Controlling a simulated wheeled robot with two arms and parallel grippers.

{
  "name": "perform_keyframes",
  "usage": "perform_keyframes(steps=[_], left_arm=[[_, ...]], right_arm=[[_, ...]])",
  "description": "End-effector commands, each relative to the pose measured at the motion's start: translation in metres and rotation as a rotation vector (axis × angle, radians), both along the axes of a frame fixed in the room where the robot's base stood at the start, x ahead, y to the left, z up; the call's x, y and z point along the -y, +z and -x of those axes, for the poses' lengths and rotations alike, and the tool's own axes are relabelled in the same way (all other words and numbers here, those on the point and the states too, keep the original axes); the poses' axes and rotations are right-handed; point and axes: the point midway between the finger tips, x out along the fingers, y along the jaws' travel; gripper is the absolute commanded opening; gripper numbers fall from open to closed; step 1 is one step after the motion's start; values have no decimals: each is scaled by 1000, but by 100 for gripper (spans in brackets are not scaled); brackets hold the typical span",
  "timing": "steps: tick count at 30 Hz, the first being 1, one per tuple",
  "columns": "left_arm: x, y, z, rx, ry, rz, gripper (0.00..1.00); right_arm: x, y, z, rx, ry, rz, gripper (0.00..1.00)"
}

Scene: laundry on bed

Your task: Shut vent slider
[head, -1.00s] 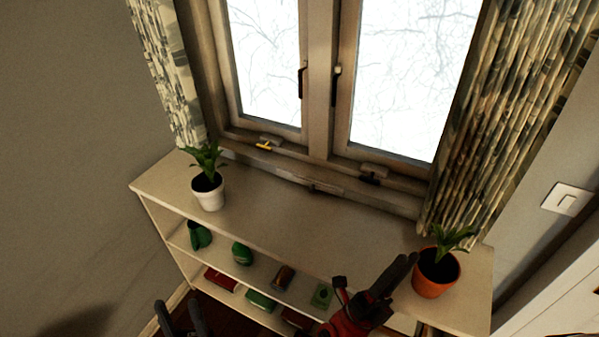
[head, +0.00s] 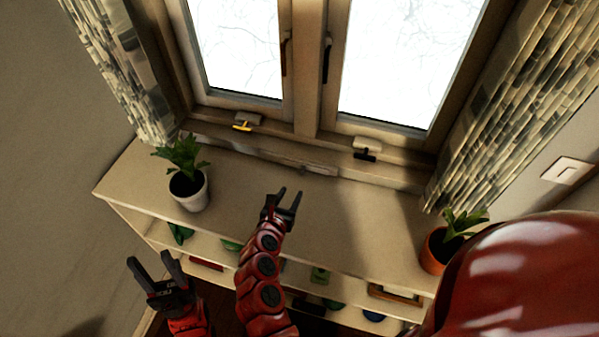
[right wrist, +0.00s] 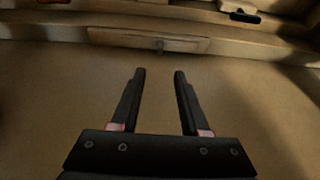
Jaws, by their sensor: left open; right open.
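The vent (head: 320,169) is a pale narrow strip along the bottom of the window frame, with a small slider knob (head: 303,169) near its middle. In the right wrist view the vent strip (right wrist: 120,39) lies ahead, and its knob (right wrist: 158,45) is roughly in line with the gap between my fingers. My right gripper (head: 290,191) is open and empty over the shelf top, short of the vent and apart from it. Its two fingers also show in the right wrist view (right wrist: 160,72). My left gripper (head: 150,257) is open and empty, left of the shelf's front.
A white-potted plant (head: 188,190) stands on the shelf top (head: 240,190) at left, and an orange-potted plant (head: 436,252) at right. Curtains hang on both sides. The shelf's middle is clear.

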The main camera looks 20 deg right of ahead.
Motion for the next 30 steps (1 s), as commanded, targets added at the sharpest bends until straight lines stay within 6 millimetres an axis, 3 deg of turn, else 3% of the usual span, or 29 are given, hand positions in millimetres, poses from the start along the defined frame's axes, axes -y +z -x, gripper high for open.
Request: perform_keyframes(steps=[1, 9, 15, 29, 30], left_arm=[[0, 9, 0, 0, 0, 0, 50], [0, 27, 0, 0, 0, 0, 50], [0, 33, 0, 0, 0, 0, 50], [0, 34, 0, 0, 0, 0, 50], [0, 34, 0, 0, 0, 0, 50]], right_arm=[[7, 2, -11, 3, -1, 4, 45], [36, -21, -56, 3, 3, 6, 45], [49, -35, -77, 3, 5, 4, 45], [57, -43, -84, 0, 1, 2, 45], [57, -43, -84, 0, 1, 2, 40]])
